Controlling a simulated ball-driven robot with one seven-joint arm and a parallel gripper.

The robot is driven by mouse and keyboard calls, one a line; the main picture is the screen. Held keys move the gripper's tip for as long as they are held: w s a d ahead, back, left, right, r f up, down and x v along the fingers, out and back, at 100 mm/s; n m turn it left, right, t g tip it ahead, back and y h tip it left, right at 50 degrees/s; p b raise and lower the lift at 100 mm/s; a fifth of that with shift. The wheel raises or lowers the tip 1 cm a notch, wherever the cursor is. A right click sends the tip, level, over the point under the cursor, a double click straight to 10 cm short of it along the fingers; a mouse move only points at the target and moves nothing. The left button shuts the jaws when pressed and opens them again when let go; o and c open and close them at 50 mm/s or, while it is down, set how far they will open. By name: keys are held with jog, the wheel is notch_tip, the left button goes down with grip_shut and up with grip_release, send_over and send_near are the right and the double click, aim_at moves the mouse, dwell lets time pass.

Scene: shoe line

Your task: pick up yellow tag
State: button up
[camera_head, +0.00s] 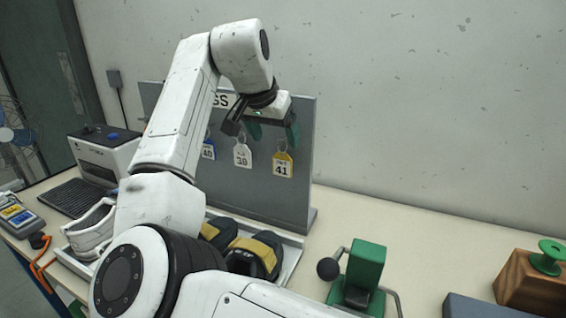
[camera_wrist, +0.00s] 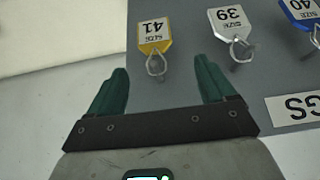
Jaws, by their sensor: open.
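The yellow tag (camera_head: 282,165), a white label with a yellow edge marked 41, hangs from a hook on the grey board (camera_head: 312,125). In the wrist view the yellow tag (camera_wrist: 154,37) appears upside down with its metal hook (camera_wrist: 156,66) below it. My gripper (camera_head: 272,133) is open and empty in front of the upper part of the board, just above the tag in the head view. In the wrist view its green fingertips (camera_wrist: 164,75) stand apart, and the tag lies beyond them, between their lines. No contact with the tag shows.
A white tag (camera_head: 242,154) marked 39 and a blue tag (camera_head: 208,149) hang to the left. Black and yellow sandals (camera_head: 254,254) lie in a tray below the board. A green clamp-like device (camera_head: 364,268) stands to the right. Bare table lies behind it.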

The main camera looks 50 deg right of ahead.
aim_at(282, 154)
jog(key=shift+s+x, duration=0.15)
jog(key=shift+x, duration=1.6)
jog(key=shift+s+x, duration=0.2)
jog(key=shift+x, duration=1.55)
jog(key=shift+a+f, duration=0.1)
jog(key=shift+a, duration=0.05)
jog(key=shift+c, duration=0.2)
jog(key=c, duration=1.1)
